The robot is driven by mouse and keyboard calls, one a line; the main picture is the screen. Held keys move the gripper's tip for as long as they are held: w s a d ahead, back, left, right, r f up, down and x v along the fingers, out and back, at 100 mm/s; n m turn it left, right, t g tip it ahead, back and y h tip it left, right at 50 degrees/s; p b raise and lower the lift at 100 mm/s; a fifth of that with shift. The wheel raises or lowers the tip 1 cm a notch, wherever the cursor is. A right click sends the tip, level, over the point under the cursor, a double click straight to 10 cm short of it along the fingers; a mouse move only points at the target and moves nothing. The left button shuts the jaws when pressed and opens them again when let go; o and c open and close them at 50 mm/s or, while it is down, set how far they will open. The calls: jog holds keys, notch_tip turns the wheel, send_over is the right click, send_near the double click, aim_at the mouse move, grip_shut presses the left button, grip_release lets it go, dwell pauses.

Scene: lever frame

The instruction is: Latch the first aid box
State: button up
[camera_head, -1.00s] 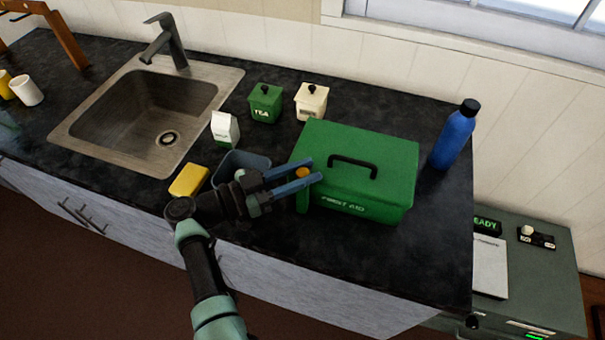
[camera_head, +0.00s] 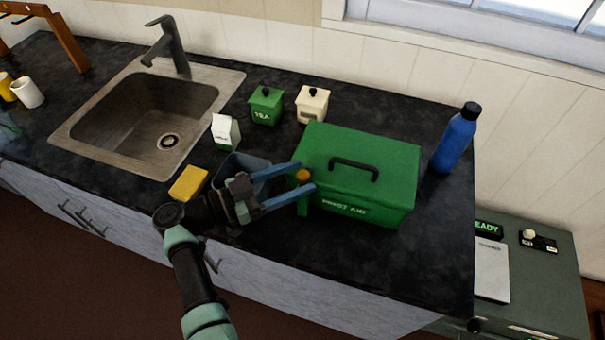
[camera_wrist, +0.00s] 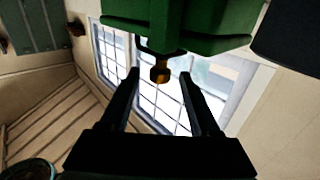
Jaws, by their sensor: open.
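The green first aid box (camera_head: 362,168) stands on the dark counter with its lid down and a black handle on top. It also shows at the top of the wrist view (camera_wrist: 185,25). A small orange-brown knob (camera_head: 303,175) sits at the box's left end; in the wrist view the knob (camera_wrist: 160,73) hangs just ahead of my fingers, roughly midway between them. My gripper (camera_head: 306,178) is open, its two blue fingers pointing right at the box's left end. The fingers are on either side of the knob in the head view; I cannot tell whether they touch it.
A grey-blue bin (camera_head: 240,166) stands close behind my gripper, with a yellow sponge (camera_head: 189,183) left of it. A white carton (camera_head: 225,131), a green tea canister (camera_head: 266,106) and a cream canister (camera_head: 312,104) stand behind. A blue bottle (camera_head: 455,138) stands right of the box.

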jog(key=b+v, duration=0.2)
jog(key=v, duration=0.9)
